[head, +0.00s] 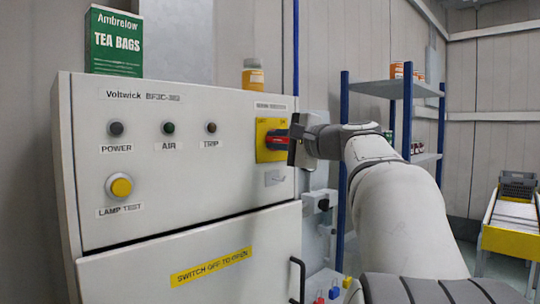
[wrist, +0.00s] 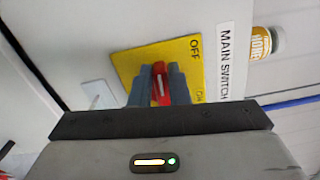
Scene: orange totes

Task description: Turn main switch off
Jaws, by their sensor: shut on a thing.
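The main switch has a red handle (head: 277,142) on a yellow plate (head: 264,155) at the upper right of the grey cabinet front. The handle lies roughly horizontal in the head view. In the wrist view the red handle (wrist: 160,88) with its white line stands between my two blue-grey fingers, on the yellow plate (wrist: 187,62). An OFF mark and a partly hidden second mark show on that plate. My gripper (wrist: 160,72) is shut on the handle; it also shows in the head view (head: 290,141). The handle's base is partly hidden.
The cabinet (head: 190,190) carries dark lamps and a yellow LAMP TEST button (head: 121,187). A green tea box (head: 114,42) and a yellow jar (head: 253,78) stand on top. A black door handle (head: 297,278) sticks out below. A blue-post shelf (head: 385,89) stands behind my arm.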

